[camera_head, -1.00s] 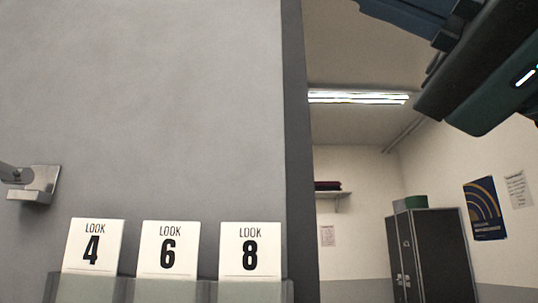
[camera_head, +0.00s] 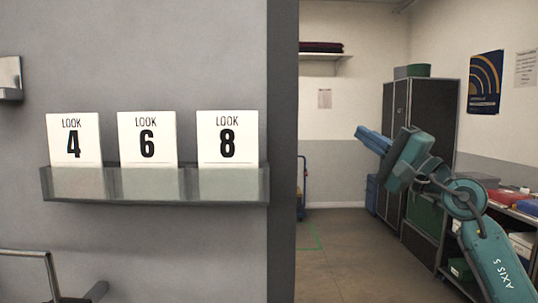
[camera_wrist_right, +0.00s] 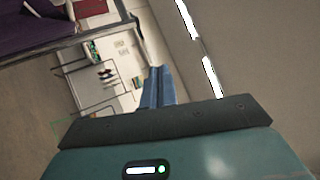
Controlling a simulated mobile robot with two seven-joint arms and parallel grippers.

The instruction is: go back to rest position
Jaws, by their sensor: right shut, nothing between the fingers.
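My right gripper (camera_head: 372,139) is at the right of the head view, at the end of my teal arm, with its blue fingers together and pointing left. It is empty and in open air, apart from the grey wall panel and the dark cabinet behind it. In the right wrist view its blue fingers (camera_wrist_right: 157,88) show close together with nothing between them. My left gripper is not in either view.
Cards LOOK 4 (camera_head: 74,140), LOOK 6 (camera_head: 148,139) and LOOK 8 (camera_head: 228,139) stand in a clear holder (camera_head: 150,186) on the grey panel (camera_head: 180,60). A dark cabinet (camera_head: 432,105) and a cluttered shelf unit (camera_head: 510,212) stand at right. Floor (camera_head: 350,250) beyond the panel looks clear.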

